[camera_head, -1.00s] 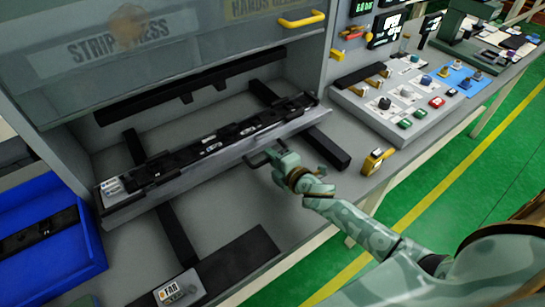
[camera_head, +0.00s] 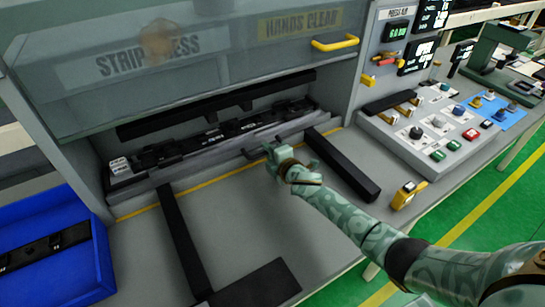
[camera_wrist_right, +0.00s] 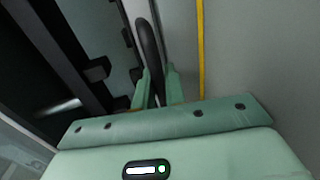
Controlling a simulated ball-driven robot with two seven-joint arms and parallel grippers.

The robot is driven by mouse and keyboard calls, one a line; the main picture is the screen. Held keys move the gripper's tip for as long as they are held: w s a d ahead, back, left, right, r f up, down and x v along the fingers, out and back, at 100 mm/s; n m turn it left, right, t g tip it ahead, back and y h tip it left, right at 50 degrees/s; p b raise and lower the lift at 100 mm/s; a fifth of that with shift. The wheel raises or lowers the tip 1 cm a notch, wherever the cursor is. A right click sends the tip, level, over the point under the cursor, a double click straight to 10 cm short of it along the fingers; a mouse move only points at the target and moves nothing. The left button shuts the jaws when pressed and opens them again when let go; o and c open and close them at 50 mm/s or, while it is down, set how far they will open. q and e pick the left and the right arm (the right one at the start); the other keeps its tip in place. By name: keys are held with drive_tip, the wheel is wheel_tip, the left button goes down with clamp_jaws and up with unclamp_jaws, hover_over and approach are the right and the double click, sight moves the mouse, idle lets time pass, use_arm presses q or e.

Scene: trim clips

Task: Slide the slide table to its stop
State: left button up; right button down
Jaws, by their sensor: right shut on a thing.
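The slide table (camera_head: 200,165) is a long grey tray with a black strip (camera_head: 215,137) lying along it. It sits back inside the press opening, under the dark upper bar (camera_head: 215,107). My right gripper (camera_head: 270,152) is at the dark handle on its front, right of the middle. In the right wrist view, the fingers (camera_wrist_right: 158,88) are closed around the dark curved handle (camera_wrist_right: 148,45). Whether the slide table touches a stop is hidden at its back. My left gripper is out of view.
Two black rails (camera_head: 182,245) (camera_head: 345,170) run across the grey bench, with a yellow line (camera_head: 222,178) before the slide table. A blue bin (camera_head: 80,275) stands left. A control panel (camera_head: 430,130) and yellow tape measure (camera_head: 408,194) are right. The raised guard (camera_head: 150,60) hangs above.

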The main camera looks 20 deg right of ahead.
drive_tip(key=shift+w+r, duration=0.1)
drive_tip(key=shift+r, duration=0.05)
drive_tip(key=c, duration=1.7)
unclamp_jaws()
drive_tip(key=shift+o, duration=0.7)
drive_tip(key=shift+w, duration=0.25)
drive_tip(key=shift+s, duration=0.5)
drive_tip(key=p+v, duration=0.4)
drive_tip(key=v, duration=1.1)
drive_tip(key=shift+s, duration=0.2)
